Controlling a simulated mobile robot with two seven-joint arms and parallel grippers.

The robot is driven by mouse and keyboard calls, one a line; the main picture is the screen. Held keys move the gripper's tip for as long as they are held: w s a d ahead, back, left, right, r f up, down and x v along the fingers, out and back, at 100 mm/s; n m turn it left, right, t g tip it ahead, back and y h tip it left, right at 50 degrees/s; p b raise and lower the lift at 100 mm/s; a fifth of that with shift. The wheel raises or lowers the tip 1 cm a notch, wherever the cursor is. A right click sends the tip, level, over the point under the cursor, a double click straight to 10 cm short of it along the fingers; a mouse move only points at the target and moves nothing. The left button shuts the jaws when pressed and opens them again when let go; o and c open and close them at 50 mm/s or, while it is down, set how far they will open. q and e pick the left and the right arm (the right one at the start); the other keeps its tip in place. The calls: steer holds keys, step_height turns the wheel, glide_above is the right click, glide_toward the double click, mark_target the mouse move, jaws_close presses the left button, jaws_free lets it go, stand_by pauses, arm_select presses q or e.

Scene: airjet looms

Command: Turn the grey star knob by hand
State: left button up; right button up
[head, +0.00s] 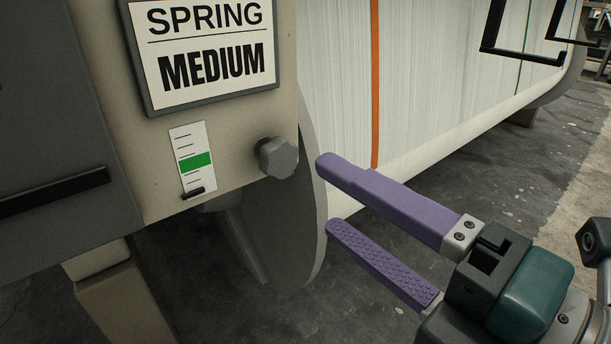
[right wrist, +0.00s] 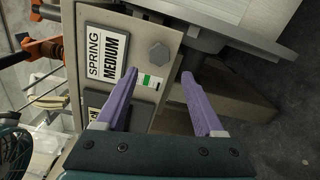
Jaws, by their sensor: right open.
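The grey star knob (head: 277,157) sits on the beige panel, right of a scale with a green band (head: 195,161) and below the SPRING MEDIUM sign (head: 208,48). My right gripper (head: 325,195) is open and empty, with purple fingers, to the right of the knob and apart from it in the head view. In the right wrist view the knob (right wrist: 159,54) lies ahead of and between the two open fingers (right wrist: 160,80). Nothing is between the fingertips. My left gripper is not in view.
A large white roll (head: 440,70) with an orange stripe and its grey round flange (head: 312,200) stand just behind the knob. A dark bar (head: 65,195) sits on the grey cover at left. Black brackets (head: 520,55) hang at upper right. The floor is open below.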

mark_target(281, 160)
steer(key=shift+x, duration=3.9)
steer(key=shift+d+r, duration=0.1)
steer(key=shift+d, duration=0.05)
steer(key=c, duration=1)
